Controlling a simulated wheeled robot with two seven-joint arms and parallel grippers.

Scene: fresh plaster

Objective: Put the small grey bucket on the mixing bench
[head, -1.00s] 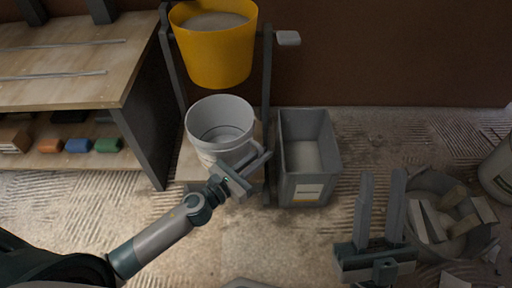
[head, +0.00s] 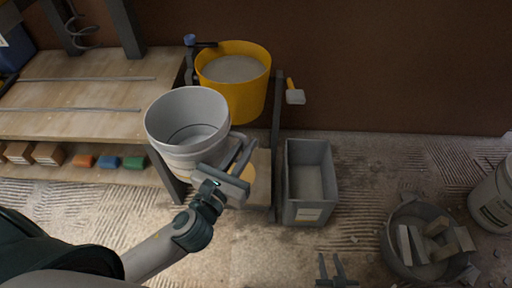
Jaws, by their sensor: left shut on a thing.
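The small grey bucket (head: 190,118), pale grey and open at the top, is in the head view left of centre. My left gripper (head: 238,158) is shut on its lower right side and holds it upright, raised off the low wooden platform (head: 258,188). The gripper hides part of its side. The wooden bench (head: 90,91), which I take for the mixing bench, is at the left; the bucket overlaps its right end in the picture. My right gripper (head: 332,266) is at the bottom edge, its fingers apart and empty.
A yellow tub (head: 243,100) of grey material hangs in a stand behind the bucket. A grey bin (head: 308,211) stands right of the stand. A tub of offcuts (head: 394,255) and another bucket (head: 496,199) are farther right. Two thin rods lie on the benchtop, with bare wood between.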

